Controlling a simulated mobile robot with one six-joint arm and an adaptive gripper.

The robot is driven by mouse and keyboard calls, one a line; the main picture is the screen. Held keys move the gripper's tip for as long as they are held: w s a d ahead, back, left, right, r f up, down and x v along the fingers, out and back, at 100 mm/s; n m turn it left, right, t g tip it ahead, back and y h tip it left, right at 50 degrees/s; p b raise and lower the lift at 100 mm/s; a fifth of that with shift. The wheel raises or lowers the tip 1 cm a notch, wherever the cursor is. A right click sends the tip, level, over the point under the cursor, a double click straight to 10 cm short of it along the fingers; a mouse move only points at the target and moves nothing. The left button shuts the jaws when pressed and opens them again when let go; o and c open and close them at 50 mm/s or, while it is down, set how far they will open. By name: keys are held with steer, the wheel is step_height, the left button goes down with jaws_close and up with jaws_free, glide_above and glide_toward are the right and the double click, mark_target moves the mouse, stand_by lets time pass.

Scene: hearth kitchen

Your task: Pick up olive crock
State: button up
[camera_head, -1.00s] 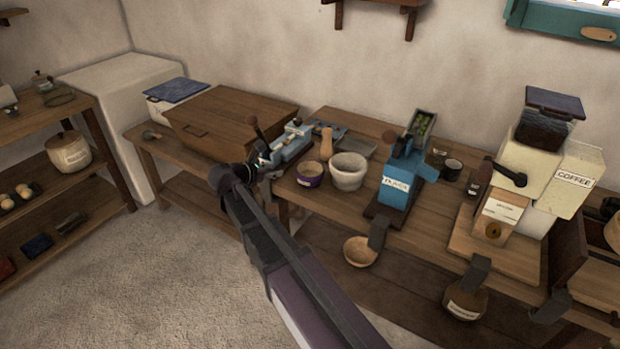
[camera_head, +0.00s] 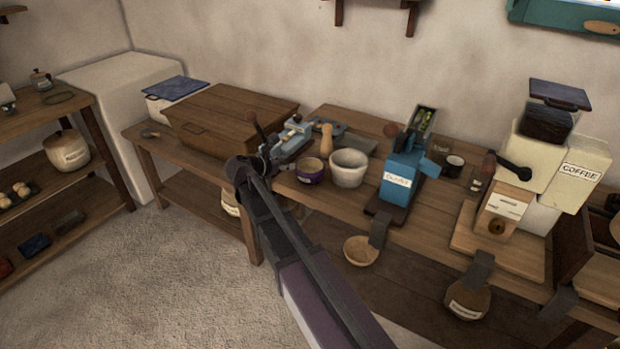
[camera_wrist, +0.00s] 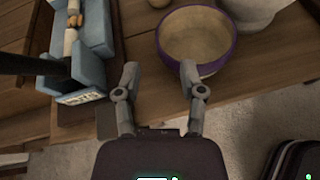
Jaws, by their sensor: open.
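No label in view reads clearly as olive, so I cannot tell which crock is meant. A pale lidded crock with a label (camera_head: 67,150) stands on the left shelf unit. Another pale labelled vessel (camera_head: 230,203) shows partly on the lower shelf under the bench, beside my arm. My gripper (camera_wrist: 160,72) is open and empty in the wrist view, with its fingers apart just short of the purple bowl (camera_wrist: 170,62). In the head view, my arm reaches to the bench's front edge, left of the purple bowl (camera_head: 310,176).
A blue device (camera_head: 285,142), stone mortar (camera_head: 348,168), blue labelled mill (camera_head: 400,180) and coffee grinder (camera_head: 578,172) crowd the bench. A wooden chest (camera_head: 225,112) stands left. The floor (camera_head: 190,285) is clear.

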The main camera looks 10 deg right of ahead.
mark_target(303, 160)
steer(key=shift+x, duration=1.1)
steer(key=shift+d, duration=0.1)
steer(key=shift+b+x, duration=1.25)
steer(key=shift+x, duration=1.45)
jaws_close()
